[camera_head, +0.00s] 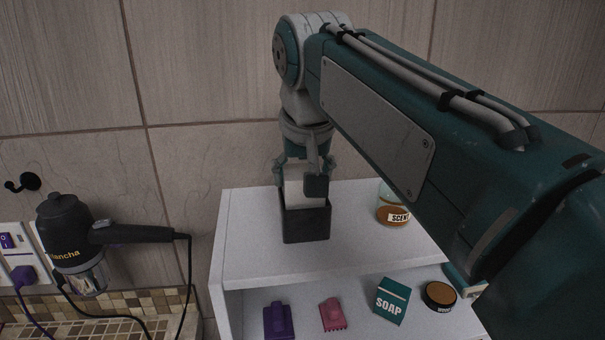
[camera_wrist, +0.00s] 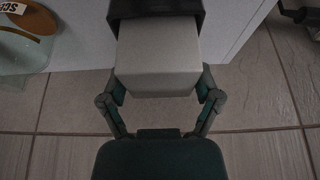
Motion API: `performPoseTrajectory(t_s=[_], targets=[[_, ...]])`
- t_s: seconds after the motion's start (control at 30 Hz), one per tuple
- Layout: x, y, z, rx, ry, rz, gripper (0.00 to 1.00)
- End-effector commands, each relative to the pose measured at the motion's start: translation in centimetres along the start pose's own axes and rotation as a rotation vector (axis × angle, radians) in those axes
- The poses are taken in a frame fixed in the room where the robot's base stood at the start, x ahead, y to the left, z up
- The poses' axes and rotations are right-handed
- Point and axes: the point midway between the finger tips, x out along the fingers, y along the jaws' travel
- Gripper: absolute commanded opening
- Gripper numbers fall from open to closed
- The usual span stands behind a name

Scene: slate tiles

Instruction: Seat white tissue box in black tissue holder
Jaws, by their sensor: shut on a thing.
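The white tissue box (camera_head: 304,187) is upright between the fingers of my gripper (camera_head: 305,172) in the head view. My gripper is shut on it and points down. The box's lower part is inside the black tissue holder (camera_head: 306,224), which stands on the top of the white shelf. How deep the box sits is hidden by the holder's walls. In the wrist view the white box (camera_wrist: 157,62) shows between the two fingers (camera_wrist: 161,92), with the dark holder (camera_wrist: 185,17) around its far end.
A scent jar (camera_head: 393,208) stands right of the holder on the white shelf (camera_head: 255,255). A soap box (camera_head: 392,299), a pink item (camera_head: 333,314), a purple bottle (camera_head: 278,321) and a round tin (camera_head: 439,295) are on the lower level. A hair dryer (camera_head: 70,235) hangs at left.

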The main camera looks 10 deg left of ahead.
Motion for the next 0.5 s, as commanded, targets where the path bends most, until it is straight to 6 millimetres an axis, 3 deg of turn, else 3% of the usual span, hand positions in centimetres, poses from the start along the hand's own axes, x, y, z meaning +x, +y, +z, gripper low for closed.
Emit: performPoseTrajectory(t_s=[0.17,0.2,0.23,0.5], targets=[[0.11,0.0,0.04,0.0,0.0,0.0,0.26],[0.16,0.0,0.05,0.0,0.0,0.0,0.9],[0.14,0.0,0.04,0.0,0.0,0.0,1.0],[0.13,0.0,0.03,0.0,-0.001,0.0,1.0]])
